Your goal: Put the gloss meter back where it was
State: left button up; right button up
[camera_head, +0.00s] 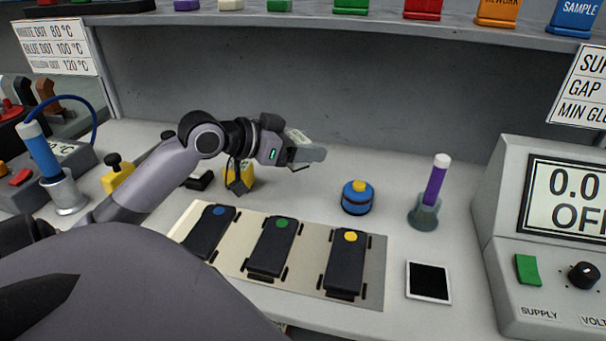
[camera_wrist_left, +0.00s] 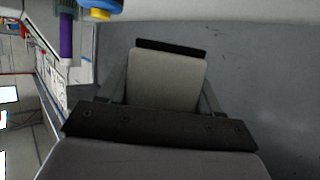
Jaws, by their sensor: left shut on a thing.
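My left gripper (camera_head: 308,153) is raised above the back part of the bench and points to the right. It is shut on a pale grey block with a dark end, which I take to be the gloss meter (camera_wrist_left: 165,82); the block sits between the two fingers in the left wrist view. In the head view only a small pale, labelled part of the gloss meter (camera_head: 298,137) shows above the fingers. It is held clear of the bench. My right gripper is not in view.
A mat (camera_head: 375,275) with three black dotted pads lies in front. To the right stand a blue-and-yellow round piece (camera_head: 357,198), a purple stick in a holder (camera_head: 425,212), a black-faced tile (camera_head: 428,281) and a supply unit (camera_head: 510,190). A shelf (camera_head: 300,20) runs along the back.

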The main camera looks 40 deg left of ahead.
pick_arm(q)
jog(key=shift+f, duration=2.65)
jog(key=shift+f+b, duration=0.1)
jog(key=shift+b, duration=0.2)
jog(key=shift+f, duration=0.55)
jog(key=o, duration=1.2)
jog(key=shift+o, duration=0.2)
